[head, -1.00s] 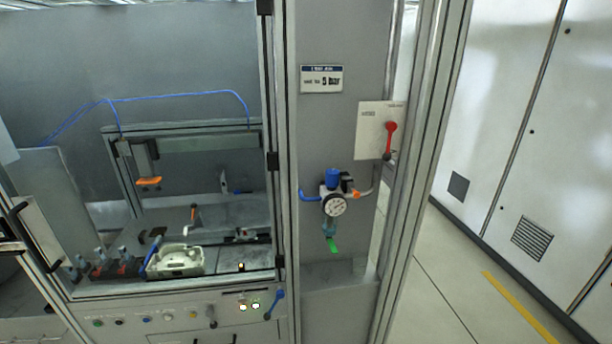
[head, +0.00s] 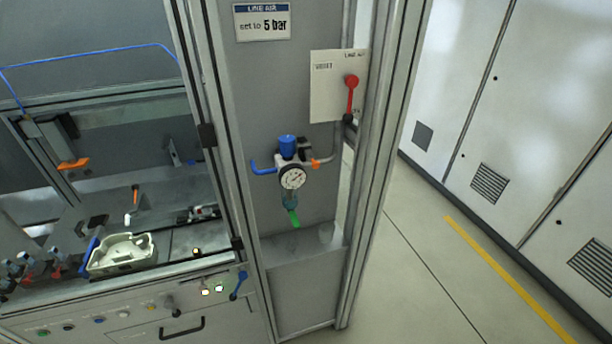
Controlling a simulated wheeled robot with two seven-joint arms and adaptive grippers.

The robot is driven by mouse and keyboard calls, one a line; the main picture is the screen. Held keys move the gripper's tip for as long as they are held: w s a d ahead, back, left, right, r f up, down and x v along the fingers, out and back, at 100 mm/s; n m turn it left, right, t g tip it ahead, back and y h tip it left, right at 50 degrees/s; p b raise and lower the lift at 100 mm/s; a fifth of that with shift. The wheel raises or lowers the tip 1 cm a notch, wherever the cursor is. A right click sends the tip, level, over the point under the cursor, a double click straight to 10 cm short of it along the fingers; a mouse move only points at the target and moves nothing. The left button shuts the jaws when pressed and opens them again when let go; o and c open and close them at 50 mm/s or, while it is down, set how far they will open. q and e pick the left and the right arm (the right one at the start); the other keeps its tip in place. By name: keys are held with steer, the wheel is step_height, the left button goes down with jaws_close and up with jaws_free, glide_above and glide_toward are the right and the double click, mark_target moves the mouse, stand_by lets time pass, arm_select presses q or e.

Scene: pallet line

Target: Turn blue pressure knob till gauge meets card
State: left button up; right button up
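The blue pressure knob (head: 287,142) sits on top of the regulator, which is mounted on a grey panel in the middle of the head view. The round white gauge (head: 292,178) is on the regulator's front, just below the knob. Its needle is too small to read. The card (head: 263,23) is fixed higher on the same panel and reads "LINE AIR, set to 5 bar". Neither of my grippers is in view, and nothing touches the knob.
A red lever (head: 351,92) on a white plate (head: 325,88) is right of the card. An aluminium post (head: 381,150) stands right of the panel. Floor at right is clear.

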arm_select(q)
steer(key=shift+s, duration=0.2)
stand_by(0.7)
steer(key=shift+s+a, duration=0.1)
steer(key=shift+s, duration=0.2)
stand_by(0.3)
